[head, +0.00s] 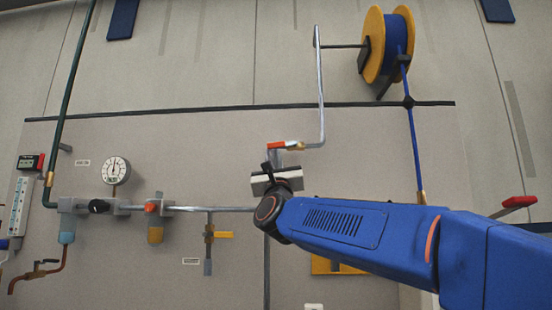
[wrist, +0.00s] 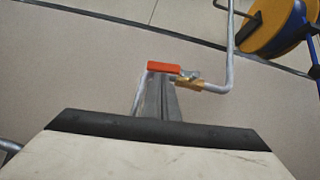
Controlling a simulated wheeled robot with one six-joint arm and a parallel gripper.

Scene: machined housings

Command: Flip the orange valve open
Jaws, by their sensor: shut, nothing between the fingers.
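The orange valve handle (head: 276,145) is a short lever near the middle of the wall panel in the head view. It lies nearly level and points left from a brass valve body (head: 296,147) on a silver pipe. The handle also shows in the wrist view (wrist: 164,67), just above the fingertips. My gripper (head: 278,158) is shut and empty, just below the handle. In the wrist view the fingers (wrist: 158,80) reach up toward the handle's underside; I cannot tell whether they touch it. My gripper hides the pipe run below the valve.
A silver pipe (head: 321,85) rises right of the valve. A hose reel (head: 388,45) is at upper right. Left along the panel are a gauge (head: 116,170), a red-orange knob (head: 151,208) and a yellow lever (head: 223,234). The panel left of the handle is clear.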

